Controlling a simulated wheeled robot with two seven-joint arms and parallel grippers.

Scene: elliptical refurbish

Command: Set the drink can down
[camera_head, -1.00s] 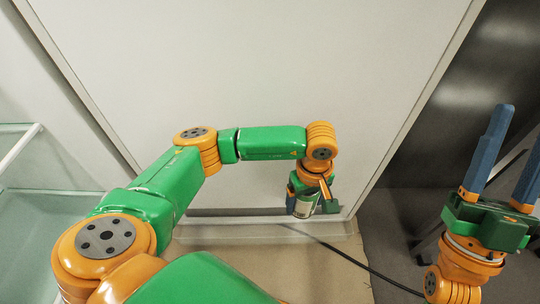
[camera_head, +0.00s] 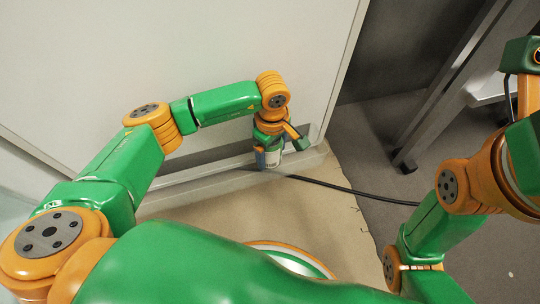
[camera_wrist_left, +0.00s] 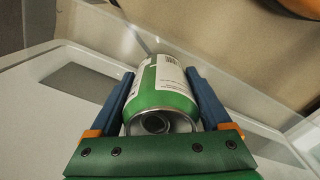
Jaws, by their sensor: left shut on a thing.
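The drink can (camera_wrist_left: 163,97) is green and white with a printed label and a silver end facing the left wrist camera. My left gripper (camera_wrist_left: 158,78) is shut on it, with one blue finger along each side. In the head view the can (camera_head: 270,158) hangs under the left wrist, close to the foot of the large white panel. The wrist hides part of it there. I cannot tell whether the can touches anything below. My right arm is at the right side of the head view, and its fingertips are out of frame.
A large white panel (camera_head: 90,60) stands in front, with a pale ledge (camera_head: 205,172) along its foot. A tan floor area (camera_head: 325,220) lies nearer me. A black cable (camera_head: 350,190) runs right across the grey floor. A dark-legged frame (camera_head: 440,90) stands at right.

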